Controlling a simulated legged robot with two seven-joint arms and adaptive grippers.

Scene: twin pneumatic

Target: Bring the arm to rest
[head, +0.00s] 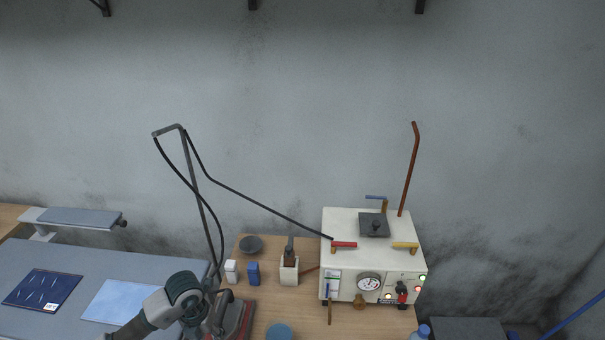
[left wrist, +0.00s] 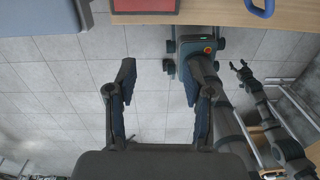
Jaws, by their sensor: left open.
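My left arm (head: 183,291) comes in at the bottom left of the head view, in front of the table. Its fingertips cannot be made out there. In the left wrist view my left gripper (left wrist: 163,82) is open, its two fingers wide apart with nothing between them. Bare floor tiles show below and between the fingers. The wooden table edge and a red-rimmed pad (left wrist: 145,13) lie beyond the fingertips. A dark arm with a small claw (left wrist: 241,68), seemingly my right gripper, hangs at the right of that view, too small to read.
A white boiler box (head: 345,224) with a gauge and red and yellow levers stands on the wooden table. A red-edged pad (head: 242,318) lies beside my arm, near a bent stand with a dark cable (head: 188,160). A grey ironing board (head: 150,268) is at left.

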